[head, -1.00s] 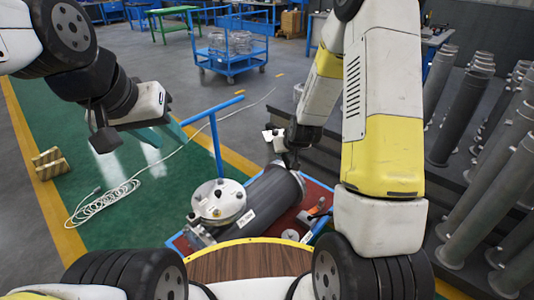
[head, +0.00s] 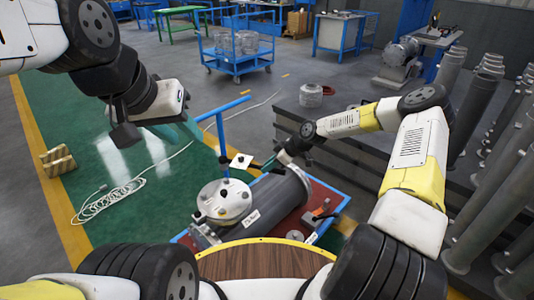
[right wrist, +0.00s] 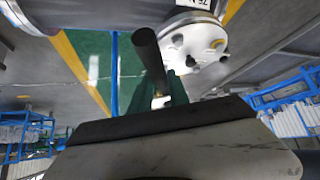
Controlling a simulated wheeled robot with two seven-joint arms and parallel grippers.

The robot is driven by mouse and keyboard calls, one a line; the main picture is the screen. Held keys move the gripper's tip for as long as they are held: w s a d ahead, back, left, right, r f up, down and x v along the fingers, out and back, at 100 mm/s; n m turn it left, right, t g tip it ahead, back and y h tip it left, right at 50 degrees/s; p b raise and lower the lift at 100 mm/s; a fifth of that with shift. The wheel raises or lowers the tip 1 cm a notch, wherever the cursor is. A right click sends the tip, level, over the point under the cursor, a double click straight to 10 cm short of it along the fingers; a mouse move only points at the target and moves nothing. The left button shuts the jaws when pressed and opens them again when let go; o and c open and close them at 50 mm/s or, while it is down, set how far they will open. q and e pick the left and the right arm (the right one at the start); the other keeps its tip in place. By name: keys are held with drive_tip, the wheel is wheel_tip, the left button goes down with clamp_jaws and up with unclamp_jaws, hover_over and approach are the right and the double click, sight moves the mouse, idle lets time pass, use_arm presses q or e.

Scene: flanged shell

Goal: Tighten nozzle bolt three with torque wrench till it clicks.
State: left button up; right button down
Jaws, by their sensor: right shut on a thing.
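The dark grey flanged shell (head: 275,205) lies on its side on a red-topped blue cart. Its white round nozzle flange (head: 224,202) faces up, with dark bolts around the rim; I cannot tell which is bolt three. The flange also shows in the right wrist view (right wrist: 194,43). My right gripper (head: 268,163) is above the shell, to the right of the flange. It is shut on a dark bar (right wrist: 150,62), apparently the torque wrench, whose far end is hard to make out. My left gripper (head: 192,129) hangs over the green floor; its finger gap is unclear.
A blue T-shaped post (head: 221,135) rises behind the flange. An orange-handled tool (head: 319,214) lies on the red cart top (head: 330,195). Grey pipes (head: 470,120) stand at the right.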

drive_tip(key=shift+d+r, duration=0.1)
idle(0.3)
drive_tip(key=shift+f, duration=3.9)
drive_tip(key=shift+s, duration=0.15)
drive_tip(key=s+a+m+t+h, duration=0.3)
drive_tip(key=s+a+m+t, duration=0.1)
drive_tip(key=s+a+m, duration=0.4)
drive_tip(key=shift+s+a+f+h, duration=0.15)
drive_tip(key=shift+s+a+h, duration=0.25)
drive_tip(key=shift+s+a, duration=0.5)
idle(0.9)
drive_tip(key=shift+s+d, duration=0.15)
drive_tip(key=shift+d, duration=0.1)
